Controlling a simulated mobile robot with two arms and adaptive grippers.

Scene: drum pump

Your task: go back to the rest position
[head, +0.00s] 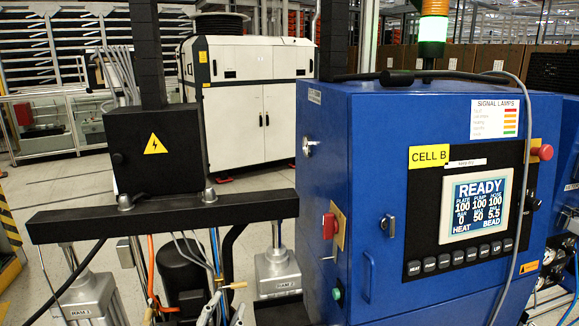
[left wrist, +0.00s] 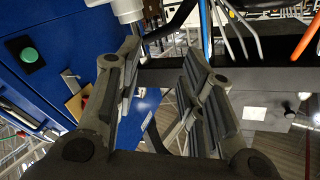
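The tips of my left gripper (head: 224,309) show at the bottom edge of the head view, in front of the pump frame and left of the blue cabinet (head: 340,150). In the left wrist view my left gripper (left wrist: 164,58) has its two grey fingers spread apart, with nothing held between them. The blue cabinet (left wrist: 45,75) with its green button (left wrist: 29,55) is beside the left finger in that view. The rest of my left arm is hidden below the head view. My right gripper is in neither view.
A black crossbeam (head: 165,214) carries a black electrical box (head: 155,150). Grey rams (head: 277,270), hoses and cables (head: 150,270) are below it. The cabinet has a red switch (head: 329,227) and a display reading READY (head: 479,206). Open floor lies at left.

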